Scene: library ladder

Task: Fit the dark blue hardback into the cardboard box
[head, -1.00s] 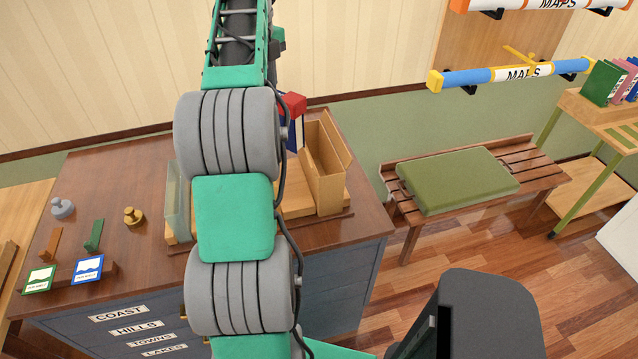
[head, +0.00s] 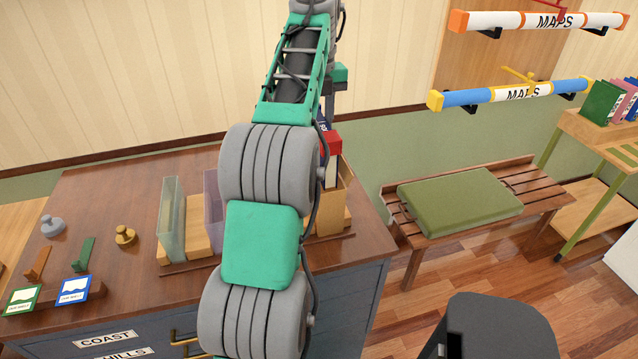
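The cardboard box (head: 336,212) is a tall tan holder at the right end of the row on the brown cabinet top, partly hidden by my arm. My gripper (head: 333,143) shows a red finger at the book, above the box's opening; the other finger is hidden. The gripper appears shut on the book. Whether the book's lower edge is inside the box or just above it, I cannot tell.
A clear greenish holder (head: 172,222) and a purple holder (head: 212,205) stand left of my arm. Brass (head: 125,235) and grey (head: 53,226) knobbed pieces and small picture cards (head: 74,290) are at the left. A bench with a green cushion (head: 460,202) stands right.

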